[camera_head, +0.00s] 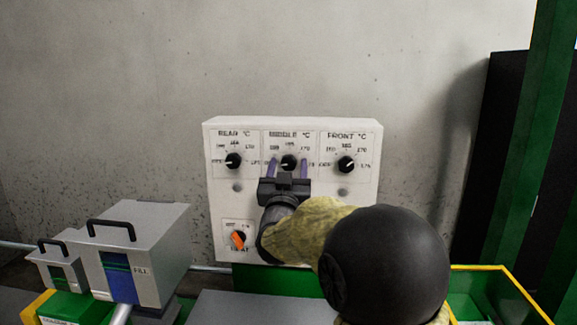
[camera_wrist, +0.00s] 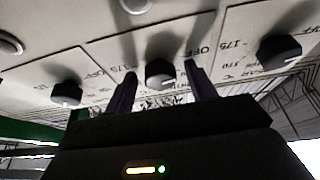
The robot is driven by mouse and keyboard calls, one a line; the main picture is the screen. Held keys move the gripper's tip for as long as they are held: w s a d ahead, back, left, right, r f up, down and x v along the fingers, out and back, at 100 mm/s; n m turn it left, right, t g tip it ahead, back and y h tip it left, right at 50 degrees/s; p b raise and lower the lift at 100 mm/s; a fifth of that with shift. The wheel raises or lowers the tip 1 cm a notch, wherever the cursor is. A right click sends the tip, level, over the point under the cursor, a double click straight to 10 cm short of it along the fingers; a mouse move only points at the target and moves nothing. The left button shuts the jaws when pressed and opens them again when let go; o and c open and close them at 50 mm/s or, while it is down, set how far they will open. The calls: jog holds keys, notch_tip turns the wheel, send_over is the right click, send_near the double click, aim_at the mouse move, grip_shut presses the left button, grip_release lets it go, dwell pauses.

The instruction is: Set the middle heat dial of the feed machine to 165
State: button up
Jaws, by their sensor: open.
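The white control panel (camera_head: 360,205) of the feed machine is upright against the wall, with a row of three black dials. The middle heat dial (camera_head: 288,162) has 165 printed above it, and a white mark seems to point to its left side, though it is too small to read exactly. My gripper (camera_head: 289,169) is open, one purple finger on each side of this dial. In the wrist view the middle dial (camera_wrist: 160,73) shows between the open fingertips (camera_wrist: 160,80). I cannot tell whether either finger touches it.
The rear dial (camera_head: 233,161) is left of the middle dial and the front dial (camera_head: 346,164) is right of it. An orange switch (camera_head: 238,239) is below left. A grey box (camera_head: 145,255) with a black handle stands at lower left, and a green post (camera_head: 540,140) is at right.

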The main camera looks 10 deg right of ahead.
jog(key=c, duration=1)
